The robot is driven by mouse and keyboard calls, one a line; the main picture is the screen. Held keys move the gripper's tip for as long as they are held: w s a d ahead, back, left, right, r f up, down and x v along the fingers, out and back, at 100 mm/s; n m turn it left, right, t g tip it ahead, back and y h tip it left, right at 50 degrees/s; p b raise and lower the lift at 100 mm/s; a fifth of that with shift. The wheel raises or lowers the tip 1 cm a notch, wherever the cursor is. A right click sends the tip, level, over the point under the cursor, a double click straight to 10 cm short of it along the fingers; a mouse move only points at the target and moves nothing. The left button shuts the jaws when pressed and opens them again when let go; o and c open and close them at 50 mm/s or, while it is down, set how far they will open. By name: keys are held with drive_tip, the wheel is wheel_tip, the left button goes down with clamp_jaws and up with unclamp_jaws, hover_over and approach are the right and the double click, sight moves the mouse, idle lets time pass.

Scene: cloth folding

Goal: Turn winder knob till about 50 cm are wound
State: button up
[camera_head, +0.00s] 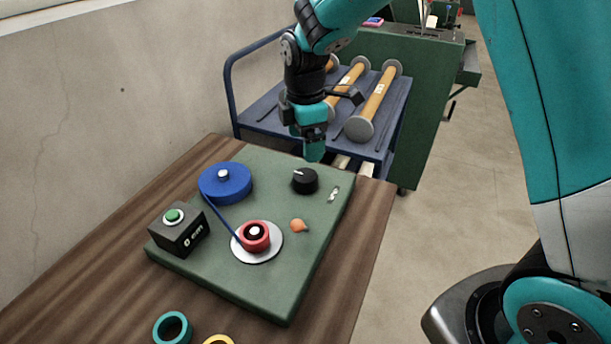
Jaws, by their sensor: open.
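A green board (268,289) lies on the wooden table. A black knob (305,181) with a white mark sits on its far right part. A blue spool (225,184) stands at the board's left. A blue strip runs from it to a red reel (254,237) on a pale round plate. A small orange piece (299,226) lies right of the reel.
A black box with a green button (174,216) stands at the board's left corner. Teal (172,329) and yellow (218,340) rings lie in front. A blue cart (265,105) with rollers and a green cabinet (423,105) stand behind the table. A wall borders the left.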

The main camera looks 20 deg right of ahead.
sight(305, 175)
wheel_tip(305, 175, down, 10)
drive_tip(key=shift+f, duration=0.15)
drive_tip(key=shift+c, duration=0.2)
drive_tip(key=c, duration=0.9)
